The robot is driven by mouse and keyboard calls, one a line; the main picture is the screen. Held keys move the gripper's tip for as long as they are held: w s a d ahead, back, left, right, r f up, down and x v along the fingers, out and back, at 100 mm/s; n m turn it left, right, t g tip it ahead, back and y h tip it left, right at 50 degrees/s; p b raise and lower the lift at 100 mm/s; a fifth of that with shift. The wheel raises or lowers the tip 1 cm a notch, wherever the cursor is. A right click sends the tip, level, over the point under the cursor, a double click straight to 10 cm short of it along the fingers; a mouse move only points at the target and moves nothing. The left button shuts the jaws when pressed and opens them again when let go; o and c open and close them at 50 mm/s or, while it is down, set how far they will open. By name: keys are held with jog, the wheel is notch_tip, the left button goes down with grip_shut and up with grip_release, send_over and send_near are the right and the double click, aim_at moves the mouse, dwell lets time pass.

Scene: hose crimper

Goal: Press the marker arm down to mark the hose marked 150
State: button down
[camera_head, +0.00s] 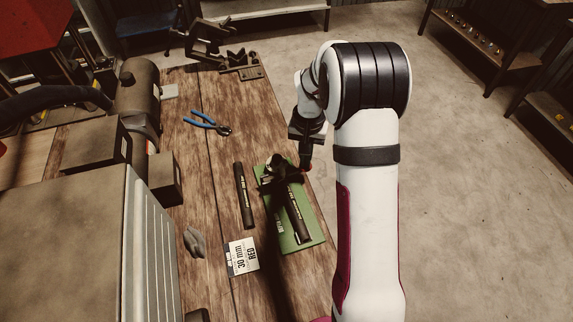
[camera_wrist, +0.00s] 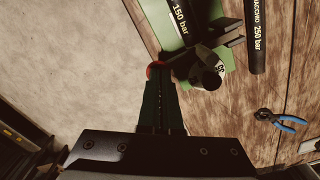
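The hose marked "150 bar" (camera_wrist: 180,22) is black and lies on a green base plate (camera_wrist: 151,12). In the head view, this hose (camera_head: 297,213) lies lengthwise along the green plate (camera_head: 316,232). The dark marker arm (camera_head: 273,170) stands over the plate's far end; in the wrist view its rounded body (camera_wrist: 207,72) is beside the hose. A red knob (camera_wrist: 154,70) shows at my fingertips. My gripper (camera_wrist: 158,80) appears shut, its dark fingers side by side with a thin seam. I cannot tell whether they touch the knob. In the head view my gripper (camera_head: 306,160) is right of the marker arm.
A second hose, marked "250 bar" (camera_head: 243,195), lies left of the plate. Blue-handled pliers (camera_head: 207,122) lie farther back. A "30 mm RED" card (camera_head: 242,256) lies near the front. A machine (camera_head: 75,240) fills the left. Right of the table is open floor.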

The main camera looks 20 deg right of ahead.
notch_tip(320, 180, up, 13)
dwell(0.9)
jog(key=s+a+r+y, duration=0.1)
jog(key=s+a+r, duration=0.1)
jog(key=s+a, duration=0.35)
jog(key=s+a+r, duration=0.2)
jog(key=s, duration=0.7)
jog(key=s+a+f, duration=0.1)
jog(key=s+a, duration=0.1)
jog(key=s, duration=0.5)
jog(key=s+a+f, duration=0.2)
jog(key=s, duration=0.6)
jog(key=shift+f+y, duration=0.15)
jog(key=shift+y, duration=0.25)
